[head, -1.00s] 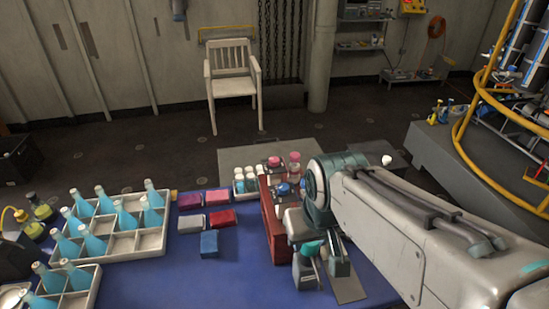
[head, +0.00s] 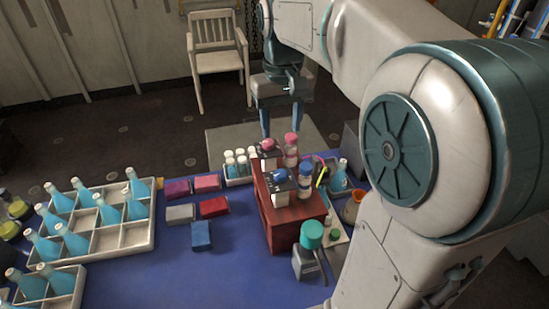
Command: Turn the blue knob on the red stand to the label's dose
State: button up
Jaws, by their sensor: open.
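The red stand (head: 292,228) stands on the blue table, right of centre. The blue knob (head: 279,176) sits on top of it, on a pale plate with dark edges. A pink knob (head: 268,144) sits behind it on the stand. A blue-capped bottle (head: 305,185) and a pink-capped bottle (head: 291,150) stand beside the knobs. Any label's dose is too small to read. My gripper (head: 281,128) is open and empty, fingers pointing down. In the picture it is above and beyond the pink knob, apart from the blue knob.
A grey device with a teal knob (head: 312,235) stands in front of the stand. White-capped vials (head: 240,163) are behind left. Coloured boxes (head: 213,207) and a white crate (head: 122,238) of blue bottles lie left. An orange flask (head: 353,207) is right, near my arm.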

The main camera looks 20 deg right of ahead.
aim_at(280, 173)
notch_tip(280, 173, down, 14)
jog(key=shift+r, duration=0.25)
jog(key=shift+c, duration=0.2)
jog(key=c, duration=0.9)
